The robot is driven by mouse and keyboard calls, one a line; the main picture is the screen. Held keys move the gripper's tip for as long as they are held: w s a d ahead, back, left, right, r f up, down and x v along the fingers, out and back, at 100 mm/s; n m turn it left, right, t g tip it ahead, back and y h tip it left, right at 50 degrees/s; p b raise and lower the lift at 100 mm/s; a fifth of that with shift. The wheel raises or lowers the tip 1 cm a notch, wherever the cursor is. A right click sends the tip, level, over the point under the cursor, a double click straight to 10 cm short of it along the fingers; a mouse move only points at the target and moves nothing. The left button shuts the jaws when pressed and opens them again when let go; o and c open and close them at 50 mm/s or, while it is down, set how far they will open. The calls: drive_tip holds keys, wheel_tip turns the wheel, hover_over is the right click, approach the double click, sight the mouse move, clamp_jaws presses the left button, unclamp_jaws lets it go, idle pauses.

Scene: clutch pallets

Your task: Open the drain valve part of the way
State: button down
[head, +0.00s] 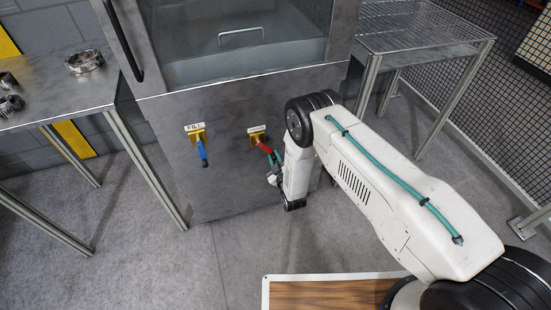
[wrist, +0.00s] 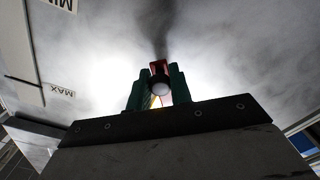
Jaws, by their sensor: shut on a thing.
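The drain valve is on the front panel of the metal tank, with a brass body (head: 257,138) below a small label and a red handle (head: 265,149) angled down to the right. My gripper (head: 270,163) reaches the handle from below right, its green fingers around it. In the wrist view the red handle (wrist: 160,66) stands between the two green fingers of my gripper (wrist: 156,90), which are shut on it. A rounded dark end with a pale face shows between the fingers. The handle's lower part is hidden by the fingers.
A second valve with a blue handle (head: 203,152), labelled FILL, hangs left of the drain valve. A metal table (head: 60,95) with ring parts stands at left, and a wire rack table (head: 420,35) at right. A wood-topped board (head: 325,294) lies in front.

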drive_tip(key=c, duration=1.3)
unclamp_jaws()
drive_tip(key=v, duration=0.8)
